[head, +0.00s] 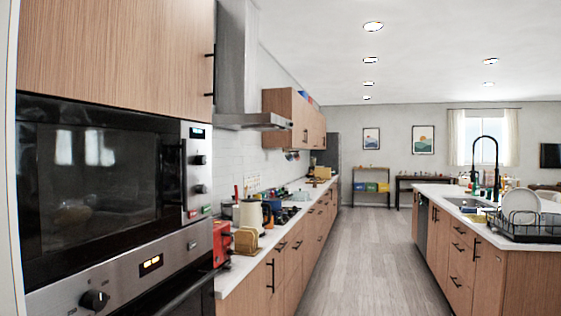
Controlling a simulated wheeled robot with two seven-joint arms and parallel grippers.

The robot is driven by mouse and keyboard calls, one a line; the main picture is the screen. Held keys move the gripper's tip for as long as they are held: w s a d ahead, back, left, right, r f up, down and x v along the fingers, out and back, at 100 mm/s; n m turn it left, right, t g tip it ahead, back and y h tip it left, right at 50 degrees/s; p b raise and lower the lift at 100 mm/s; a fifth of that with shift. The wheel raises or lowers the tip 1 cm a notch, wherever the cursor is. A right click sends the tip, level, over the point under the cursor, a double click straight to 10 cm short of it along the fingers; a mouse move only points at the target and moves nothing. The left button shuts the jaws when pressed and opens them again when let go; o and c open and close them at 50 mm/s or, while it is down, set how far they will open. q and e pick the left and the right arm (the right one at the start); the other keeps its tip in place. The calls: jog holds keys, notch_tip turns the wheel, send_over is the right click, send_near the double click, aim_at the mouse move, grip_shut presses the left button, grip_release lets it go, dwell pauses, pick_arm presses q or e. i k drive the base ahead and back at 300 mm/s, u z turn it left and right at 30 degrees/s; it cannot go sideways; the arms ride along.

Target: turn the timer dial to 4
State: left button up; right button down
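A black-fronted microwave (100,170) is built into the cabinet at the left in the head view. Its steel control strip carries a small display, an upper dark dial (200,160) and a lower dark dial (201,189). Below the dials are a green button and a red button. An oven panel (185,254) sits beneath, with a lit orange display (150,265) and a black knob (95,300). I cannot tell which dial is the timer, and the dial markings are too small to read. Neither of my grippers is in view.
A long counter (240,272) with a red toaster (221,243), a cream kettle (250,214) and other items runs away beyond the oven. An island with a sink and dish rack (525,230) stands at the right. The grey floor (365,265) between them is clear.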

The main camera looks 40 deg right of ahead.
aim_at(201, 160)
jog(key=z, duration=0.65)
jog(key=k, duration=0.65)
jog(key=u, duration=0.85)
jog(key=k, duration=0.3)
jog(key=z, duration=1.35)
jog(key=i, duration=0.85)
jog(key=u, duration=0.55)
jog(key=i, duration=0.85)
jog(key=u, duration=0.95)
